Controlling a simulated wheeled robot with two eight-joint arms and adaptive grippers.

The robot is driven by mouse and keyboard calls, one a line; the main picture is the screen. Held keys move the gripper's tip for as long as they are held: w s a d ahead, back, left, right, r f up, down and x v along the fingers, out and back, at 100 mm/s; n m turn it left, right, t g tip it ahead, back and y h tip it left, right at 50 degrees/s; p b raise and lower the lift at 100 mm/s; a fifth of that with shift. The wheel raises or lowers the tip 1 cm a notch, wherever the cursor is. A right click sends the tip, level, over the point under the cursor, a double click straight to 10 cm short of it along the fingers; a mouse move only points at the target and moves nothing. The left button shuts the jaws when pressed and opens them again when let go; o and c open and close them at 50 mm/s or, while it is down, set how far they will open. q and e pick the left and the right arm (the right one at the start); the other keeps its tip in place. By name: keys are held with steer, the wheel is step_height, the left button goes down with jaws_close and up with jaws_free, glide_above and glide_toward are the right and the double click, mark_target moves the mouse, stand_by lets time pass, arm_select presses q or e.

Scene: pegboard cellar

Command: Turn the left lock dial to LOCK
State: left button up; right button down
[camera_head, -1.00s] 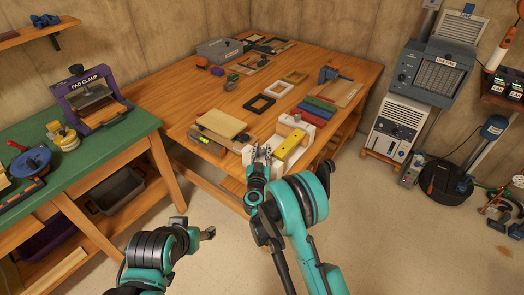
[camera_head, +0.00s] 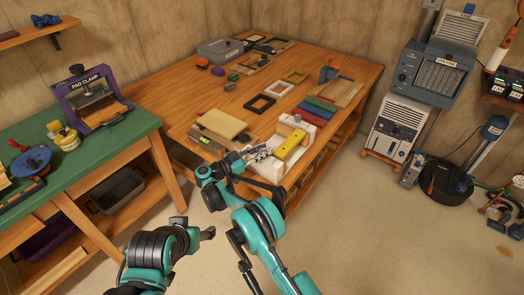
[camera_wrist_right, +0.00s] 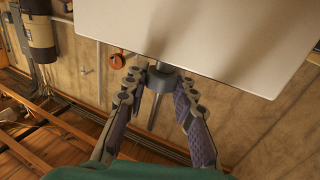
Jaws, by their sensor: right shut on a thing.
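A white fixture (camera_head: 264,168) with a yellow bar (camera_head: 290,146) across it stands at the near right edge of the wooden bench. My right gripper (camera_head: 262,152) reaches it from the left, beside the yellow bar. In the right wrist view, my right gripper (camera_wrist_right: 160,82) has its fingertips on both sides of a grey round dial (camera_wrist_right: 169,82) with a thin rod, next to a flat white face (camera_wrist_right: 210,35). It is shut on this dial. No LOCK marking is readable. My left gripper (camera_head: 196,230) hangs low over the floor, away from the bench; its jaws are unclear.
The wooden bench (camera_head: 225,95) carries a wooden board (camera_head: 219,123), a level with a yellow-green vial, dark and tan frames, and red, green and blue blocks (camera_head: 319,105). A green table (camera_head: 100,150) with a purple pad clamp (camera_head: 92,98) stands at left. The front floor is open.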

mark_target(262, 149)
steer(key=shift+m+g+h, duration=0.4)
steer(key=shift+m+g, duration=0.2)
steer(key=shift+g, duration=0.5)
steer(key=shift+d, duration=0.1)
steer(key=c, duration=1.2)
jaws_free()
steer(key=shift+w, duration=0.1)
steer(key=shift+r, duration=0.1)
step_height(262, 149, up, 10)
steer(key=shift+f, duration=0.1)
